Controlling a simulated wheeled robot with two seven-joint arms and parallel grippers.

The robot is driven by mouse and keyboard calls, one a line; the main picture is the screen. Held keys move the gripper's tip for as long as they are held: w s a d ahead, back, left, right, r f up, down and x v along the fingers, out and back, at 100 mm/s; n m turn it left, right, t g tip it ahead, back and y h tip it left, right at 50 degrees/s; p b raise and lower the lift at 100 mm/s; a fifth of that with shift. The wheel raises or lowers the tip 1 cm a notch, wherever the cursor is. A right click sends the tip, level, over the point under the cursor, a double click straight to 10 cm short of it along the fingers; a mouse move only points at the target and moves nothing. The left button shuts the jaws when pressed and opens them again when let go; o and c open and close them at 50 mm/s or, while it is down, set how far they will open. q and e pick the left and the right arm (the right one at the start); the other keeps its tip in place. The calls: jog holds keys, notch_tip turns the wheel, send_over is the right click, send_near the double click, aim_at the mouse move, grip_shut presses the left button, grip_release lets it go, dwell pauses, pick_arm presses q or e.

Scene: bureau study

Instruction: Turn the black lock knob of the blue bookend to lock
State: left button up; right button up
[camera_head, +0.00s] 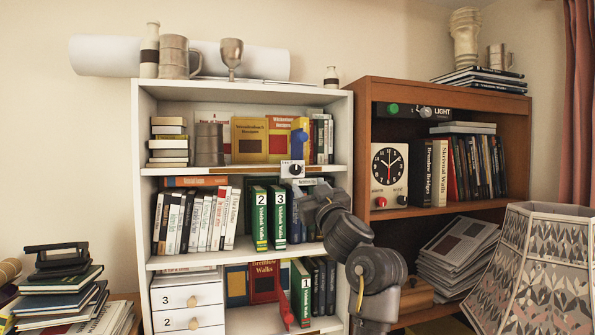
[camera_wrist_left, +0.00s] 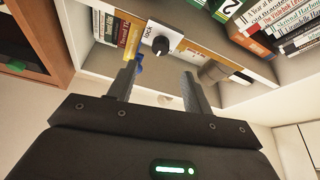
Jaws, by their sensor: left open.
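The blue bookend (camera_head: 299,143) stands at the right part of the white bookcase's upper shelf, beside books. A white plate at the shelf's front edge carries the black lock knob (camera_head: 295,169). In the left wrist view the knob (camera_wrist_left: 160,45) is round and black, with lettering that reads like "LOCK" beside it. A bit of the blue bookend (camera_wrist_left: 138,62) shows behind a finger there. My left gripper (camera_wrist_left: 158,68) is open and empty, its two fingers pointing toward the knob, apart from it. In the head view the gripper (camera_head: 304,190) is just below the plate. The knob's exact setting is unclear.
A brown bookcase (camera_head: 362,120) with a clock (camera_head: 389,170) adjoins on the right. A lampshade (camera_head: 530,265) stands at the front right. Stacked books (camera_head: 60,290) are at the lower left.

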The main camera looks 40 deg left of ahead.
aim_at(297, 170)
pick_arm(q)
jog(key=p+x, duration=0.5)
jog(key=x, duration=0.4)
jog(key=shift+s+r, duration=0.1)
jog(key=shift+w+a+r, duration=0.1)
jog(key=shift+w+a, duration=0.15)
jog(key=shift+a, duration=0.15)
jog(key=c, duration=1)
jog(key=shift+o, duration=0.2)
